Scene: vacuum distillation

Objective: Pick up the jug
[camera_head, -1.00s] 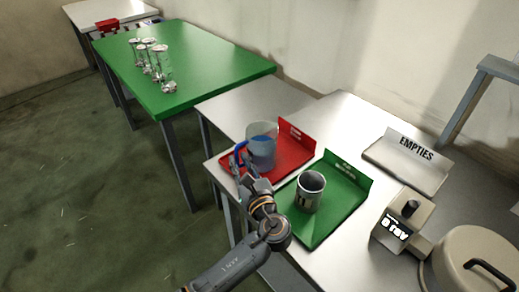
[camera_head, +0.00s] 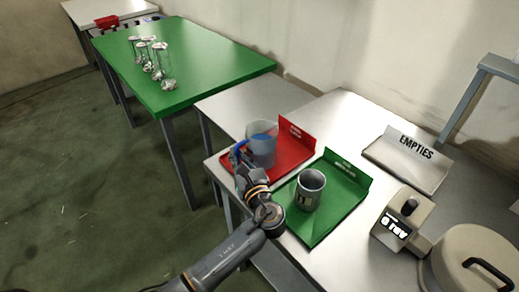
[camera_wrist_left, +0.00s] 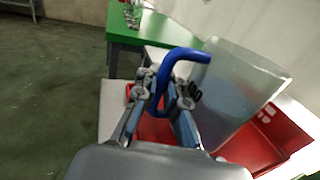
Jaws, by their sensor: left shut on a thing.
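The jug (camera_head: 262,148) is a translucent grey vessel with a blue handle. It is at the red tray (camera_head: 239,171); I cannot tell whether its base touches the tray. My left gripper (camera_head: 240,160) is at the handle side of the jug, to its left. In the left wrist view the jug's body (camera_wrist_left: 232,95) is at the right, and its blue handle (camera_wrist_left: 162,88) passes between the fingers of my left gripper (camera_wrist_left: 160,100), which is shut on it. My right gripper does not show.
A green tray (camera_head: 318,234) with a grey cup (camera_head: 309,190) is right beside the red tray. An EMPTIES tray (camera_head: 405,165), a small device with a display (camera_head: 403,222) and a round lidded pot (camera_head: 478,262) stand further right. A green table (camera_head: 195,65) holds several glass vessels.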

